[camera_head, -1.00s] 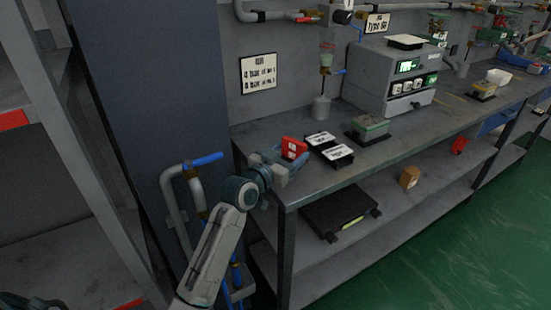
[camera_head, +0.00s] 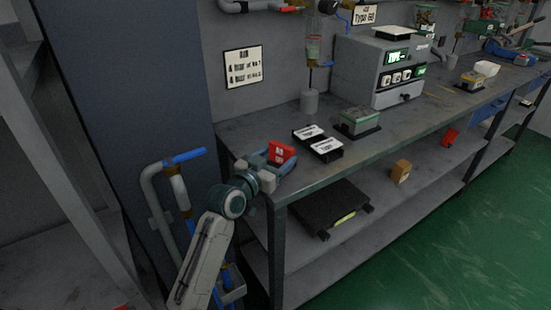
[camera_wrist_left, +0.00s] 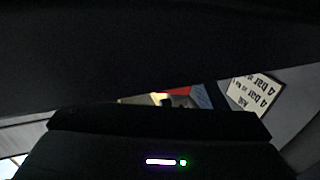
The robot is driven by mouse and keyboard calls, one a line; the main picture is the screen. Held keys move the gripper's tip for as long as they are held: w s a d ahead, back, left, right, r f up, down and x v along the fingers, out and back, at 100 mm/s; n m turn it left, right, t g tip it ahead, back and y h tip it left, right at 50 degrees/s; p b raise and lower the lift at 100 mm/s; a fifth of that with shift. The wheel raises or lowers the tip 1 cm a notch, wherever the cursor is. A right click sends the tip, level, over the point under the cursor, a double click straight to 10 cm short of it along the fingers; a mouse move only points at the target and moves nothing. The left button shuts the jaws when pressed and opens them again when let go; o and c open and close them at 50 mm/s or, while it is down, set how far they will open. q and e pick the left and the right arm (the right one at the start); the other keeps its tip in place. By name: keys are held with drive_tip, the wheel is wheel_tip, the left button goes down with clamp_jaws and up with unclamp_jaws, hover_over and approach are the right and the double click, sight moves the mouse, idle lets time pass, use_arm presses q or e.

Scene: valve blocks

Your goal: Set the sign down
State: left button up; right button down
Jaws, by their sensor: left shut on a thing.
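The sign is a small red block (camera_head: 281,154) with a white mark on its face. In the head view it stands between the fingers of my left gripper (camera_head: 276,160), at the left end of the workbench (camera_head: 232,139). The gripper is shut on it, low over the bench top. I cannot tell whether the sign touches the bench. In the left wrist view dark shapes hide most of the scene, and a bit of red (camera_wrist_left: 178,91) shows near the middle. My right gripper is in neither view.
Two black blocks with white labels (camera_head: 318,142) lie right of the gripper. A green-grey block on a black base (camera_head: 358,122) and a grey instrument box (camera_head: 378,72) stand beyond. Blue-handled pipes (camera_head: 180,185) stand left of the bench. A wall notice (camera_head: 243,67) hangs behind.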

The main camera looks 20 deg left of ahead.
use_arm(q)
drive_tip(key=shift+f, duration=0.1)
drive_tip(key=o, duration=1)
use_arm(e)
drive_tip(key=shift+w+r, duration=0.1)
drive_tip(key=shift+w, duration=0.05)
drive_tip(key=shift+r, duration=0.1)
use_arm(q)
drive_tip(key=shift+s+a, duration=0.1)
drive_tip(key=shift+s, duration=0.2)
drive_tip(key=b+v, duration=0.1)
drive_tip(key=v, duration=1)
drive_tip(key=shift+s, duration=0.2)
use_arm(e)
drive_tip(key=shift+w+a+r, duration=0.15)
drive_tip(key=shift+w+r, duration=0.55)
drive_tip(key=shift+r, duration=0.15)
